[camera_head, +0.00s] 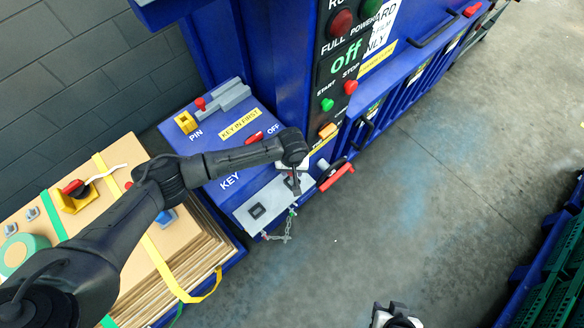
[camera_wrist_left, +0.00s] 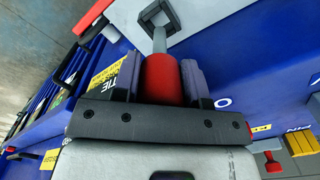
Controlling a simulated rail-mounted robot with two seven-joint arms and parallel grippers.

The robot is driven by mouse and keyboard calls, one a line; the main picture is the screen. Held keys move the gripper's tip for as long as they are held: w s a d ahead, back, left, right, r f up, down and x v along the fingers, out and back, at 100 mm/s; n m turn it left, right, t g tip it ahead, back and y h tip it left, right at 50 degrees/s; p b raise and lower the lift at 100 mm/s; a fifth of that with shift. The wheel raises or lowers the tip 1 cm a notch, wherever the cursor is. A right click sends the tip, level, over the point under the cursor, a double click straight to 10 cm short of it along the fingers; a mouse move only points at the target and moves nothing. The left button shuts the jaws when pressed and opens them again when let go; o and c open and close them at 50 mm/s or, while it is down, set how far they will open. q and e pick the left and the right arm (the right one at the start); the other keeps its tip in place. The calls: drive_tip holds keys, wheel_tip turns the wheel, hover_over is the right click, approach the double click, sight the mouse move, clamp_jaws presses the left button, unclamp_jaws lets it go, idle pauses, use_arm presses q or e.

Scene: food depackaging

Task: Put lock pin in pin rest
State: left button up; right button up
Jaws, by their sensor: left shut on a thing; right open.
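The lock pin (camera_wrist_left: 162,78) has a red grip and a grey shaft. In the left wrist view my left gripper (camera_wrist_left: 155,85) is shut on the red grip. The shaft points at a dark square socket (camera_wrist_left: 145,18) on a pale grey plate; I cannot tell how deep it sits. In the head view my left gripper (camera_head: 294,183) is over the right end of this plate (camera_head: 240,217) and hides most of the pin. A yellow block (camera_head: 186,122), seemingly the pin rest, stands by the PIN label. My right gripper (camera_head: 392,314) is open at the bottom edge.
A second dark socket (camera_head: 257,211) is on the plate, and a chain (camera_head: 285,229) hangs from its front. A red-handled lever (camera_head: 338,176) juts out to the right. A grey block with a red knob (camera_head: 201,104) stands near the yellow block. Strapped cardboard (camera_head: 160,274) lies left.

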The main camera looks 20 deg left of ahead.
use_arm(q)
drive_tip(key=shift+r, duration=0.1)
idle(0.7)
drive_tip(key=shift+f, duration=1.15)
drive_tip(key=shift+f+b, duration=0.55)
drive_tip(key=shift+f, duration=0.45)
drive_tip(key=o, duration=0.9)
drive_tip(key=shift+o, duration=0.7)
drive_tip(key=shift+r, duration=0.1)
wheel_tip(320, 180, up, 14)
drive_tip(key=shift+f, duration=0.15)
